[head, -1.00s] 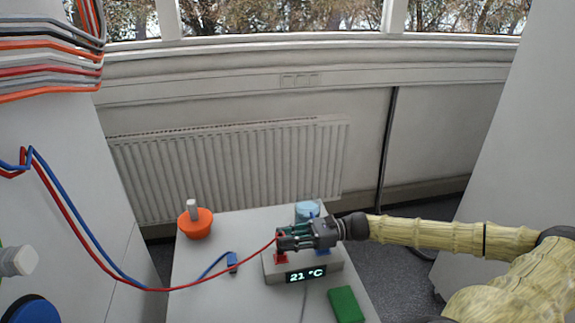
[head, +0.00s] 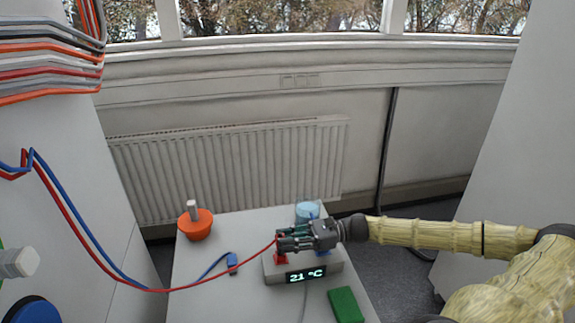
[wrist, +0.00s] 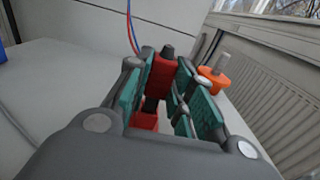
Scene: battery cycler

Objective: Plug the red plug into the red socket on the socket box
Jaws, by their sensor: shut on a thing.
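The socket box (head: 333,272) is a light grey box on the table, with a display reading 21 °C. Its red socket (head: 281,258) is on the left of its top and its blue socket (head: 323,253) on the right. My gripper (head: 281,241) lies level above the red socket. In the wrist view my gripper (wrist: 168,82) is shut on the red plug (wrist: 161,74), which sits upright between the teal finger pads. The red socket (wrist: 145,121) shows just below the plug.
A red cable (head: 210,282) runs from the plug to the left. The blue plug (head: 232,263) lies left of the box.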

